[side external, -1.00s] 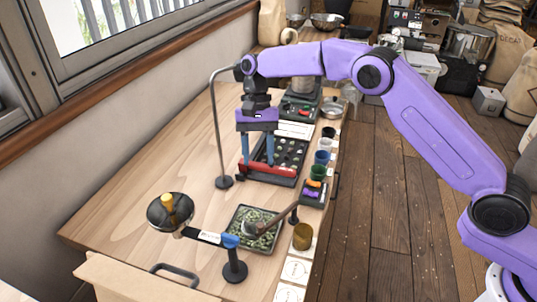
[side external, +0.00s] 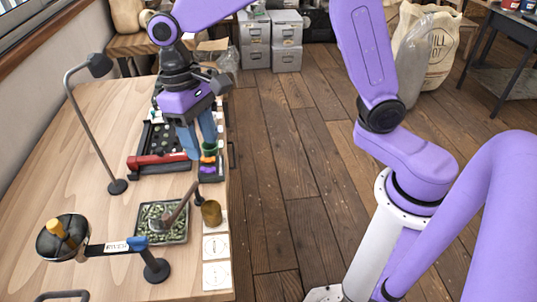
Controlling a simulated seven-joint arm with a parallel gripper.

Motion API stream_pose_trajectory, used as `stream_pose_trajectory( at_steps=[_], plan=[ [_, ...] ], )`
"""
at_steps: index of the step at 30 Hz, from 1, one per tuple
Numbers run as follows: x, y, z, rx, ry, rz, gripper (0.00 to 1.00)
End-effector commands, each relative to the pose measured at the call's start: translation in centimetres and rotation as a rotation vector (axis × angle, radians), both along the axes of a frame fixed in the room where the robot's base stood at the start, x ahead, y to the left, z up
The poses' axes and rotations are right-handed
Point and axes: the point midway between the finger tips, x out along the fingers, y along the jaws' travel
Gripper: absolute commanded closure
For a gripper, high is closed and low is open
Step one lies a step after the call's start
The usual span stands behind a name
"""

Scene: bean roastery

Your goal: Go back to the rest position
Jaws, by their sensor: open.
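My gripper (side external: 202,152) hangs from my purple arm above the right side of the wooden table. Its two blue fingers point down, stand apart and have nothing visible between them. In this view the fingers are just right of a dark tray (side external: 146,160) with several small round spots and a red bar (side external: 157,160) along its near edge. The height of the fingertips above the cups is hard to tell. The gripper hides part of the tray and cups.
A thin lamp (side external: 90,130) stands left of the tray. In front are a tray of green beans (side external: 150,208) with a wooden-handled tool, a brown cup (side external: 211,212), a black stand (side external: 155,268) and a round pan (side external: 62,238). The floor (side external: 275,190) right of the table is clear.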

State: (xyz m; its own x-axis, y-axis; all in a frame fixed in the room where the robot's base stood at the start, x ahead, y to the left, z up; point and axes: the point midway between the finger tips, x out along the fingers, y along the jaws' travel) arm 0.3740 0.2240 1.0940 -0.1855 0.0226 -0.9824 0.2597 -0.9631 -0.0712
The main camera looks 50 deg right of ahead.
Motion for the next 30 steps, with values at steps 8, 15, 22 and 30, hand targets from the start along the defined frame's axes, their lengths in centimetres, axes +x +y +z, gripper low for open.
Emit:
stream_pose_trajectory(
  at_steps=[8, 15, 22, 30],
  plan=[
    [-8.4, -5.7, 0.6, 0.027, -0.084, 0.300, 0.52],
    [-15.2, -11.4, -0.3, 0.052, -0.151, 0.563, 0.52],
    [-19.7, -15.7, -1.6, 0.072, -0.197, 0.760, 0.52],
    [-21.0, -17.1, -2.2, 0.078, -0.211, 0.827, 0.52]
  ],
)
